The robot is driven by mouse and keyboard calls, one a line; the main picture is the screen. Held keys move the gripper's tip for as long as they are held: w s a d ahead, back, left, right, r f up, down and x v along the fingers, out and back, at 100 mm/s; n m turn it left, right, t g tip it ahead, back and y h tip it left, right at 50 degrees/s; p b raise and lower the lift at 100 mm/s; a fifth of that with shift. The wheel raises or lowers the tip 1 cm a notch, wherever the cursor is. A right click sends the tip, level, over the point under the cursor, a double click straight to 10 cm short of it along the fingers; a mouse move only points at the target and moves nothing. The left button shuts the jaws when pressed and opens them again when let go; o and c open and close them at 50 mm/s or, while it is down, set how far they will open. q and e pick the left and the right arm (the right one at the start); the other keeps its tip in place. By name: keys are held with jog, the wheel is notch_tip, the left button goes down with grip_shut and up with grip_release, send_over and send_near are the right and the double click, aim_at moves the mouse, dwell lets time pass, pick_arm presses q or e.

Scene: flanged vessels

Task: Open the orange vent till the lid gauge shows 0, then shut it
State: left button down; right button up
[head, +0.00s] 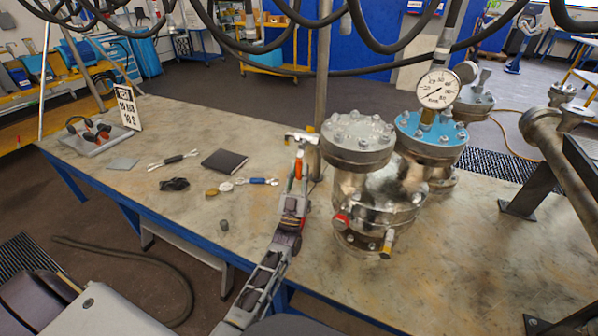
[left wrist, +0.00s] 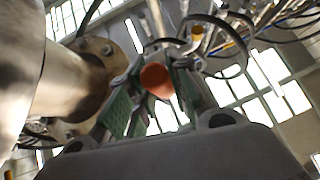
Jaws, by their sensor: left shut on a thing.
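My left gripper (head: 298,172) points upward beside the grey-lidded metal vessel (head: 358,140), to its left. It is shut on an orange handle-like piece (head: 298,167). In the left wrist view the round orange end (left wrist: 156,79) shows between my green-padded fingers. A metal crosspiece (head: 301,138) shows just above it; I cannot tell whether they are one piece. The round white lid gauge (head: 438,88) stands on the blue lid (head: 432,135). Its needle slants toward the lower left; the figures are too small to read. My right gripper is out of view.
A red knob (head: 341,220) and a yellow-tipped fitting (head: 387,241) stick out of the vessel's front. A black notebook (head: 224,160), wrenches and ear defenders lie on the table's left part. Thick hoses hang above. A pipe (head: 560,150) stands at the right.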

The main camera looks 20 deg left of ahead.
pick_arm(q)
jog(key=c, duration=1.3)
grip_release()
jog(key=shift+d, duration=0.1)
jog(key=shift+s+f, duration=0.1)
jog(key=shift+f, duration=0.05)
jog(key=v, duration=1.1)
jog(key=shift+s+f, duration=0.2)
jog(key=shift+f, duration=0.05)
jog(key=shift+d, duration=0.1)
